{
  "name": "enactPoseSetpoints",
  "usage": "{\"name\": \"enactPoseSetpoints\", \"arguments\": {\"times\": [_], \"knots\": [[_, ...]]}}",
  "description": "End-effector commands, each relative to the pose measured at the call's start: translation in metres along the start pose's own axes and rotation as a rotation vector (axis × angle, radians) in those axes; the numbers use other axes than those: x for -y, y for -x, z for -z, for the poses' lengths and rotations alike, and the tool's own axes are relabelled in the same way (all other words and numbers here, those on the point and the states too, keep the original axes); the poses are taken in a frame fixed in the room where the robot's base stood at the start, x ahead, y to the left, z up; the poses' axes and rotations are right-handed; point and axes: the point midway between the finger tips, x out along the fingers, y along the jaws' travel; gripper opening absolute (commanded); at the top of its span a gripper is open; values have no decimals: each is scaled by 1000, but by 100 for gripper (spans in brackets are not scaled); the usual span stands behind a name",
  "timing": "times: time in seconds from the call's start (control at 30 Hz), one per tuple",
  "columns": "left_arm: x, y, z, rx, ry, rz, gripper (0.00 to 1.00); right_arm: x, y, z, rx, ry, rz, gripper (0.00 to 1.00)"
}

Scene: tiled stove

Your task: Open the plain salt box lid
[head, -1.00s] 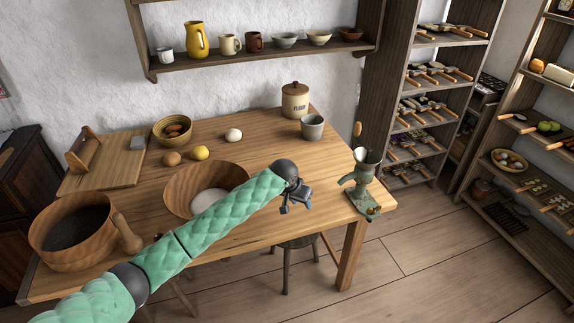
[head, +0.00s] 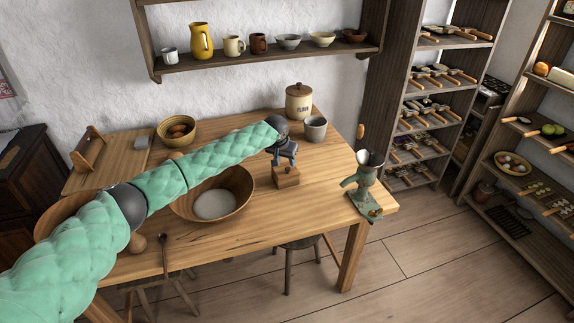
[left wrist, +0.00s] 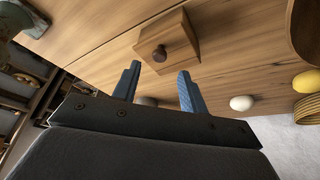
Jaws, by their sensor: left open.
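The plain salt box (head: 286,176) is a small light-wood box on the table, right of the large wooden bowl. In the left wrist view the box (left wrist: 182,38) shows a small dark round knob (left wrist: 160,53) on its lid, which looks closed. My left gripper (head: 284,160) is open and empty, just above and behind the box in the head view. It partly covers the top of the box there. In the left wrist view the open fingers (left wrist: 159,70) point toward the box, with the knob between their directions. My right gripper is not in view.
The wooden bowl (head: 240,205) with white contents stands left of the box. A green grinder (head: 362,182) is at the table's right corner. A flour jar (head: 299,102) and a grey cup (head: 315,129) stand behind. The table (head: 322,175) right of the box is clear.

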Motion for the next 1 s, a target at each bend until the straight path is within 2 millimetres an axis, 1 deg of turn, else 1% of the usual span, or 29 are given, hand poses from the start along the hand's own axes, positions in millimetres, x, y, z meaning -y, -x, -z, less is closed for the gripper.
{"name": "enactPoseSetpoints", "arguments": {"times": [0.2,0.3,0.5,0.73,0.93,0.97,1.0], "knots": [[-1,-29,1,2,0,0,43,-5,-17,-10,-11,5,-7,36],[-1,-39,1,1,-1,0,43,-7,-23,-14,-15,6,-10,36],[-1,-48,1,-1,-1,0,43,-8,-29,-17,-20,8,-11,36],[-1,-49,0,-1,-2,-1,43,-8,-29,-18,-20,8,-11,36],[-1,-48,0,-1,-1,-1,4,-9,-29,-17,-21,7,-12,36],[-1,-48,0,-1,-1,-1,0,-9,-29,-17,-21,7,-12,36],[-1,-48,0,-1,-1,-1,0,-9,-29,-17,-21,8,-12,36]]}}
